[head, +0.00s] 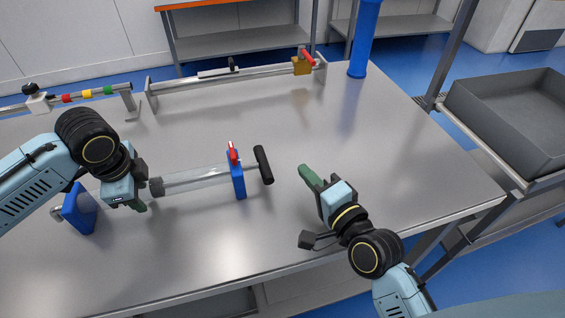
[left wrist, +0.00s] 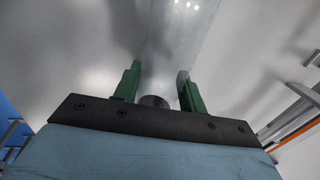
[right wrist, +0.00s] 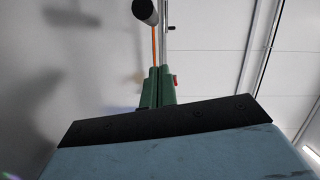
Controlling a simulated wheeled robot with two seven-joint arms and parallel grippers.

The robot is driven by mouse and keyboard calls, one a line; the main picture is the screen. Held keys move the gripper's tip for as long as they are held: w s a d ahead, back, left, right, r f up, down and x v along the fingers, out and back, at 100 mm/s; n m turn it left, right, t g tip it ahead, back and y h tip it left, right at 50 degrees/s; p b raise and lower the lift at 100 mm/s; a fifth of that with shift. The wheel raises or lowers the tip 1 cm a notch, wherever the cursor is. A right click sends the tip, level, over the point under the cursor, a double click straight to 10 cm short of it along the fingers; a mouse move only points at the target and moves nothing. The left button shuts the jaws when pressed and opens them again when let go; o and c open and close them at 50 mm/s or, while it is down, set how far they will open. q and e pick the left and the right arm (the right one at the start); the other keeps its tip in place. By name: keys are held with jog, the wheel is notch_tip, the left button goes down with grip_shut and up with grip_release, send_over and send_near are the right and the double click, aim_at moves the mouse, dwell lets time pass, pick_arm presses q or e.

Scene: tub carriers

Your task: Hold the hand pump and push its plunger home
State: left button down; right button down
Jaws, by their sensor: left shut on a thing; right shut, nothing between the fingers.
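The hand pump has a clear barrel (head: 197,179) lying level, with a dark collar (head: 156,187) at its left end. A black crossbar handle (head: 264,165) is at its right end, a short gap from the blue holder. My left gripper (head: 143,190) is shut on the pump's left end; its green fingers (left wrist: 160,90) stand on either side of the dark end piece (left wrist: 153,101). My right gripper (head: 308,174) is shut and empty, to the right of the handle and apart from it. The handle (right wrist: 146,12) shows beyond its fingertips in the right wrist view.
A blue holder (head: 238,182) with a red lever (head: 233,153) stands around the barrel's right part. Another blue block (head: 78,210) stands at left. Rail fixtures (head: 220,80) line the table's back. A grey tub (head: 515,110) is at right. The table's right part is clear.

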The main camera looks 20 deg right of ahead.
jog(key=shift+v, duration=2.3)
pick_arm(q)
jog(key=shift+w+a, duration=0.1)
jog(key=c, duration=0.7)
grip_release()
jog(key=shift+r, duration=0.1)
jog(key=r, duration=0.4)
jog(key=s+r, duration=0.1)
jog(key=r, duration=0.2)
jog(key=s+r, duration=0.1)
jog(key=r, duration=0.3)
jog(key=shift+s+r, duration=0.25)
jog(key=shift+r, duration=0.1)
